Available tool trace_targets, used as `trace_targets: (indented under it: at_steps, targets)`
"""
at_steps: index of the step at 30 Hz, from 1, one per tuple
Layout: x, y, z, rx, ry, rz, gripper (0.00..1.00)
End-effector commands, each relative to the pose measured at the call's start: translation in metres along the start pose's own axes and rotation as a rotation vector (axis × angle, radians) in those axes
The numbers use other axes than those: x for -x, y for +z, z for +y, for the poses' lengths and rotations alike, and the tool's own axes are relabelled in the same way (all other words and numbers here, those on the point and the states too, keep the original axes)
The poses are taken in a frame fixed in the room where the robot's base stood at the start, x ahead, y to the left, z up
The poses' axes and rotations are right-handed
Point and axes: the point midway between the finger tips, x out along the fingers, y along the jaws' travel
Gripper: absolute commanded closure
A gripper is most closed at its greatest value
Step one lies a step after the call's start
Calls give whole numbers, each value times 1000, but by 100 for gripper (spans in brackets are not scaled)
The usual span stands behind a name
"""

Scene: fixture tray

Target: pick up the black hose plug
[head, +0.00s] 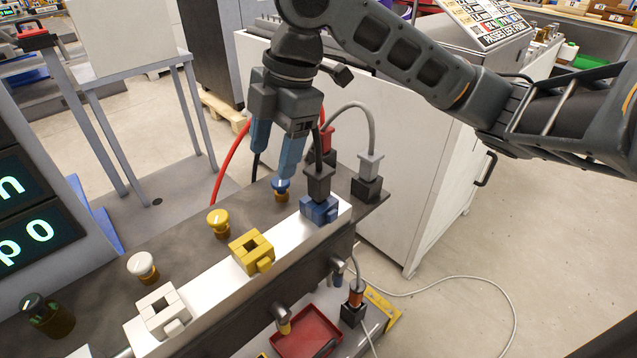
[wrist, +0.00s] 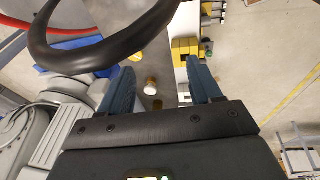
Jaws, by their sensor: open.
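A dark plug with a black hose (head: 319,181), which looks like the black hose plug, stands upright in the blue socket block (head: 318,209) at the far end of the white rail. My gripper (head: 272,165) points down with its blue fingers apart, just left of this plug and above the blue knob (head: 281,186). Nothing shows between the fingers. In the wrist view, my gripper (wrist: 161,76) is also open, and a thick black hose (wrist: 100,55) arcs close to the camera. The plug itself is not clear there.
A grey plug (head: 370,162) in a black block and a red plug (head: 326,138) stand behind the black-hosed plug. A yellow socket (head: 251,252) and a white socket (head: 163,310) sit empty along the rail. Several knobs line the bench. A red tray (head: 306,335) lies below.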

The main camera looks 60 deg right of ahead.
Motion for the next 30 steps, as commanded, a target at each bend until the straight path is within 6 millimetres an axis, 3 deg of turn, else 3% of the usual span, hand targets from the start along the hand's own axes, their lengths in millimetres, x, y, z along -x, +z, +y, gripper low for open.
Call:
trace_targets:
  at_steps: [1, 3, 7, 11, 25, 30]
  targets:
    - [4, 21, -5, 0, -31, -66, 36]
    - [10, 42, -13, 3, -73, -133, 36]
    - [16, 64, -23, 4, -122, -203, 36]
    - [9, 72, -27, 2, -139, -220, 36]
    - [-47, 80, -33, 2, -137, -217, 36]
    - [-58, 83, -34, 3, -135, -216, 36]
